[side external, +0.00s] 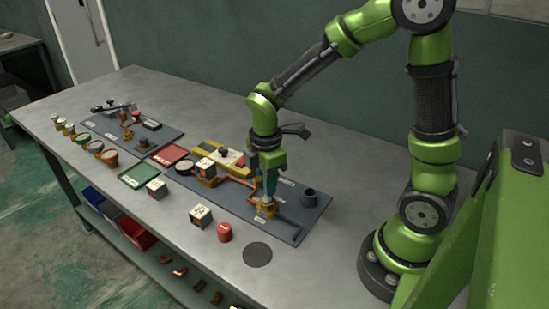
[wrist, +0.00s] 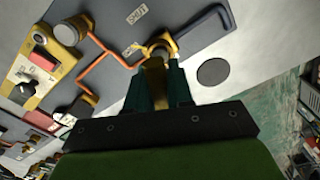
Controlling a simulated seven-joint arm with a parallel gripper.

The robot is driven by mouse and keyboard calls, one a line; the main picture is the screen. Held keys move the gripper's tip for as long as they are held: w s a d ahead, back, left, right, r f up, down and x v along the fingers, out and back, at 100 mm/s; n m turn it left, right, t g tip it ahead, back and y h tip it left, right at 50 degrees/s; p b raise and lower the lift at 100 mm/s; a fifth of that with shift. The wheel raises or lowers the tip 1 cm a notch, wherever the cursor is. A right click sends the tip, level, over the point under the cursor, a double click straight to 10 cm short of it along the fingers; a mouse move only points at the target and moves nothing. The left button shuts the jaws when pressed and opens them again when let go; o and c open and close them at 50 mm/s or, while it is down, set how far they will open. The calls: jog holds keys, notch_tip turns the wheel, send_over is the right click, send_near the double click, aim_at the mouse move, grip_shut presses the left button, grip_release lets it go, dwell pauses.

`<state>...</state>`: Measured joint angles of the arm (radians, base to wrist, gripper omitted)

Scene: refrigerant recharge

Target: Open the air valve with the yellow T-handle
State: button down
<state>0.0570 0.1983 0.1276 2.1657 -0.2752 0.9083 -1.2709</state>
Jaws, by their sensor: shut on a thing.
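The air valve (side external: 266,210) is a small yellow-brass fitting on the dark panel (side external: 300,238), at the panel's right part in the side view. In the wrist view its round yellow body (wrist: 172,46) shows just beyond my fingertips. My gripper (side external: 269,192) points down at the valve from above. In the wrist view my teal fingers (wrist: 157,80) are shut on a yellow upright piece, the T-handle (wrist: 155,68). The fingers hide most of the handle, so its turn angle cannot be told.
A dark cup (side external: 309,197) stands on the panel to the right.

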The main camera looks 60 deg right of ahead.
jog(key=n, duration=0.3)
jog(key=shift+n, duration=0.3)
jog(key=shift+n, duration=1.5)
jog(key=shift+n, duration=1.2)
jog(key=shift+m, duration=0.7)
